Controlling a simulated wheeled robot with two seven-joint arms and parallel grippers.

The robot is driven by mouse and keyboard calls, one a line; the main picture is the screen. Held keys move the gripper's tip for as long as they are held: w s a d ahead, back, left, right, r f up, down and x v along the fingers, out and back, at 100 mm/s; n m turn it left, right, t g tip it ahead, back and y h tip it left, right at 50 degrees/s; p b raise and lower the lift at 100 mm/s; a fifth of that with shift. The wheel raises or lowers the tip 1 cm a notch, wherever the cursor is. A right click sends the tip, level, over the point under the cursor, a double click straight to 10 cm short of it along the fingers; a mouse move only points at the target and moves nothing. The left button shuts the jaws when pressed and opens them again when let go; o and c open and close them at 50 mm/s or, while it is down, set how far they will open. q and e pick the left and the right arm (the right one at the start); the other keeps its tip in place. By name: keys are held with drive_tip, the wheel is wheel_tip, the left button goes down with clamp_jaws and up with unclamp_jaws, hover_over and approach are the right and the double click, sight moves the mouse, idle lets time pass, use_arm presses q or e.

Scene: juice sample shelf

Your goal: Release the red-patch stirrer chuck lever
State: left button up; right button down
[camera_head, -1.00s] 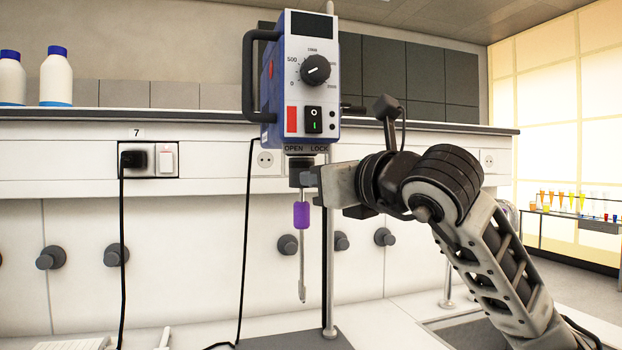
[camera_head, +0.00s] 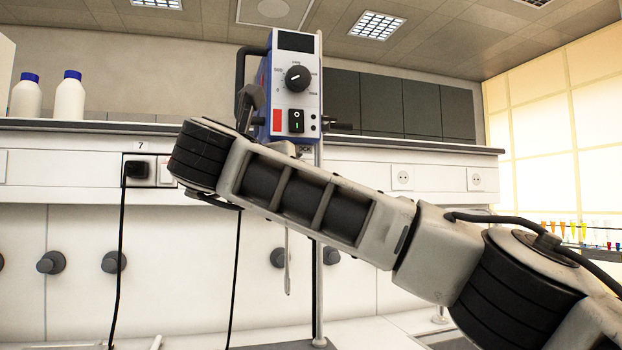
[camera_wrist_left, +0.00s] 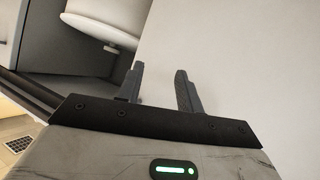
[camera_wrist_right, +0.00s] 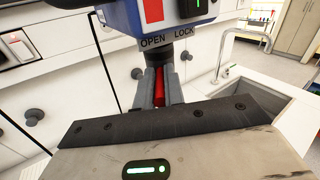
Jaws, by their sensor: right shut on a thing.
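The stirrer (camera_head: 295,85) with the red patch (camera_head: 277,120) stands upright in the head view. My right arm crosses in front and hides its chuck and my right gripper. In the right wrist view, the red patch (camera_wrist_right: 153,10) is above the OPEN/LOCK label (camera_wrist_right: 168,41). Below the label, the fingers of my right gripper (camera_wrist_right: 159,92) are shut on the red chuck lever (camera_wrist_right: 159,86), which sits between them. I cannot tell whether the lever is at OPEN or LOCK. My left gripper (camera_wrist_left: 160,88) is open and empty in the left wrist view.
Two white bottles (camera_head: 70,95) with blue caps stand on the shelf at left. A black cord (camera_head: 120,260) hangs from the wall socket. A sink (camera_wrist_right: 262,100) with a tap lies to the right in the right wrist view.

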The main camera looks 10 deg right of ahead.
use_arm(q)
drive_tip(key=shift+r+p, duration=0.15)
drive_tip(key=shift+p, duration=0.3)
use_arm(e)
drive_tip(key=shift+w+a+m+g+h, duration=0.15)
drive_tip(key=shift+m+g+h, duration=0.25)
drive_tip(key=shift+h, duration=0.2)
drive_tip(key=shift+w+a+m+g+h, duration=0.15)
drive_tip(key=shift+m+g+h, duration=0.15)
drive_tip(key=shift+m+h, duration=0.25)
use_arm(q)
drive_tip(key=shift+w, duration=0.1)
use_arm(e)
drive_tip(key=shift+h, duration=0.25)
drive_tip(key=c, duration=1.5)
unclamp_jaws()
drive_tip(key=shift+f, duration=0.1)
use_arm(q)
drive_tip(key=f+b, duration=0.1)
drive_tip(key=b, duration=0.2)
drive_tip(key=shift+d+f, duration=0.1)
drive_tip(key=shift+f, duration=0.05)
use_arm(e)
drive_tip(key=v, duration=1.6)
drive_tip(key=shift+r, duration=0.25)
